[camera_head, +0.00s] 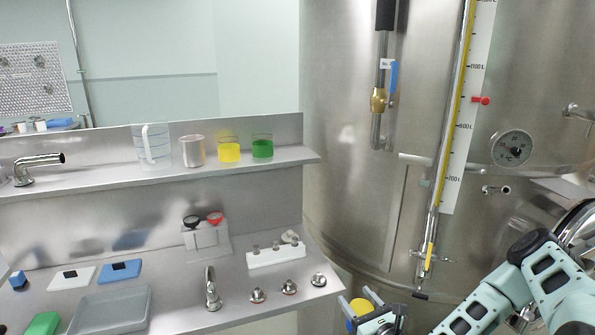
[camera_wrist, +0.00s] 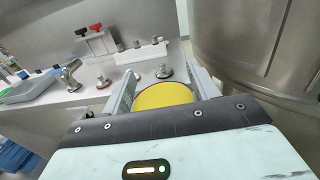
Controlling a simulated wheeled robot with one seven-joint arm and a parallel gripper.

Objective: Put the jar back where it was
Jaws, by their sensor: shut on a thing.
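The jar (camera_head: 360,306) shows as a round yellow shape between my fingers, low in the head view and in front of the steel bench. In the wrist view the jar (camera_wrist: 163,96) shows a yellow round top or contents with a thin rim. My gripper (camera_head: 359,299) is shut on it, one finger on each side. The jar's lower part is hidden by my gripper. In the wrist view the bench edge lies just beyond the jar, which appears clear of the bench.
The bench below holds a grey tray (camera_head: 105,309), a tap (camera_head: 211,289) and a white block (camera_head: 275,257). A large steel vat (camera_head: 345,200) stands right.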

